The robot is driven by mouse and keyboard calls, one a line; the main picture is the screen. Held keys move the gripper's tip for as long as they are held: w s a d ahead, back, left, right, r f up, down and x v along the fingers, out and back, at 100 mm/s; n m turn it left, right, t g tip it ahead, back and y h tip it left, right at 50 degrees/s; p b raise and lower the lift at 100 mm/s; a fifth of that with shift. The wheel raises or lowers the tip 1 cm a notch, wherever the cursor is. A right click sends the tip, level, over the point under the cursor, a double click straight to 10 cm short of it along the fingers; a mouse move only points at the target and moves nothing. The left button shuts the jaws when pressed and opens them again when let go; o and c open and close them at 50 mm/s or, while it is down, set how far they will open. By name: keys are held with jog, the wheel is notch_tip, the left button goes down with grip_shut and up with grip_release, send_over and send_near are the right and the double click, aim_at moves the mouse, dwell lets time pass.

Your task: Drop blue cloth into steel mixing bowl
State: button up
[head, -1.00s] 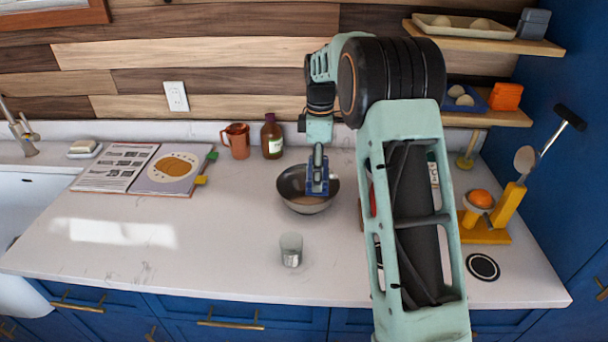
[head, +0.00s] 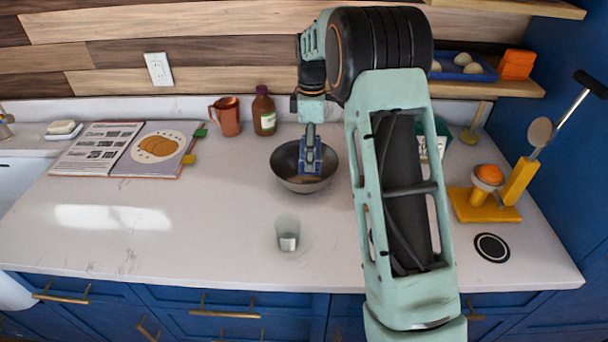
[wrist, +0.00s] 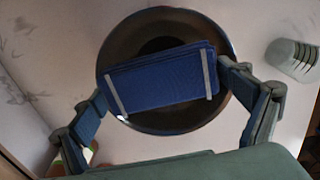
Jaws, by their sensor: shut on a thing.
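The blue cloth (wrist: 165,80) is a folded dark blue pad with two grey stripes near its ends. It is between the fingertips of my gripper (wrist: 163,82), which is shut on it. In the wrist view the cloth lies in front of the steel mixing bowl (wrist: 125,45) and covers much of its opening. In the head view my gripper (head: 312,165) points down with the cloth (head: 311,160) over the bowl (head: 284,163) on the counter. I cannot tell whether the cloth touches the bowl's inside.
An open cookbook (head: 125,148) lies at left. A yellow stand (head: 487,206) is at right. The front left counter is clear.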

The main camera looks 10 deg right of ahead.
jog(key=shift+f, duration=0.3)
jog(key=o, duration=0.9)
notch_tip(320, 180, up, 12)
jog(key=shift+r, duration=0.1)
